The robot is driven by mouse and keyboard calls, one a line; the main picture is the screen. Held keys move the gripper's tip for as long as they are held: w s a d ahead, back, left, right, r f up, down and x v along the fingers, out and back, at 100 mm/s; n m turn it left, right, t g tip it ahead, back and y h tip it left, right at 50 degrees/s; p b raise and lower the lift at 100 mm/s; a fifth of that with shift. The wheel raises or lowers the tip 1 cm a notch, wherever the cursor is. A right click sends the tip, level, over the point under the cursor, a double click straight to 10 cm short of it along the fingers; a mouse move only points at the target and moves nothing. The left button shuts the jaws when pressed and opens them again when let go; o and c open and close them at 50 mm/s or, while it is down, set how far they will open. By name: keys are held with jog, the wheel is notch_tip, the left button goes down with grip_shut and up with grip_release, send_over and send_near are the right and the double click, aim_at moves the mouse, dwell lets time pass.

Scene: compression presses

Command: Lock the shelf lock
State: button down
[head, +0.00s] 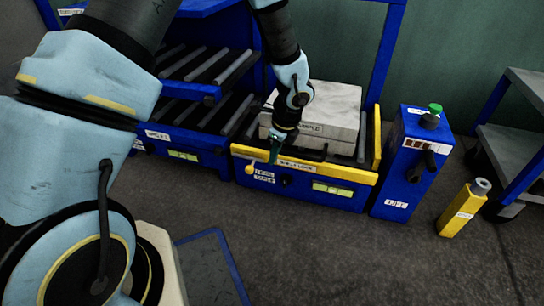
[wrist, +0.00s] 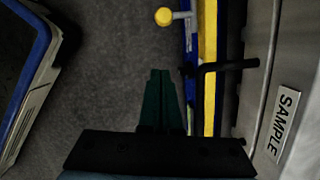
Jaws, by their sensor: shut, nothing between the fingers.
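The yellow front bar (head: 335,171) of the blue press table carries a label that seems to read "SHELF LOCK" (head: 297,166). A yellow ball knob (head: 250,169) sticks out at the bar's left end; it also shows on a pale stem at the top of the wrist view (wrist: 163,16). A black bent handle (wrist: 225,66) crosses the yellow bar. My gripper (head: 275,150) is over the front edge, left of the label. Its dark green fingers (wrist: 160,74) are together and empty, in front of the bar, below the knob in the wrist picture. Contact cannot be told.
A grey block labelled SAMPLE (head: 330,108) sits on the table behind the bar. A blue box with a green button (head: 434,108) and a yellow post (head: 463,209) stand to the right. Roller shelves (head: 205,65) are at left.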

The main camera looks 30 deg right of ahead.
aim_at(249, 169)
jog(key=w+a+f+b, duration=0.3)
jog(key=w+f+b, duration=0.1)
jog(key=f, duration=0.3)
jog(key=shift+w+b, duration=0.2)
jog(key=shift+b, duration=0.25)
jog(key=shift+a, duration=0.1)
jog(key=w+a+p, duration=0.1)
jog(key=p, duration=0.1)
jog(key=w+a+p, duration=0.1)
jog(key=w+a, duration=0.1)
jog(key=shift+a+r+p, duration=0.2)
jog(key=shift+p, duration=0.2)
jog(key=shift+w+a+f, duration=0.2)
jog(key=shift+w, duration=0.05)
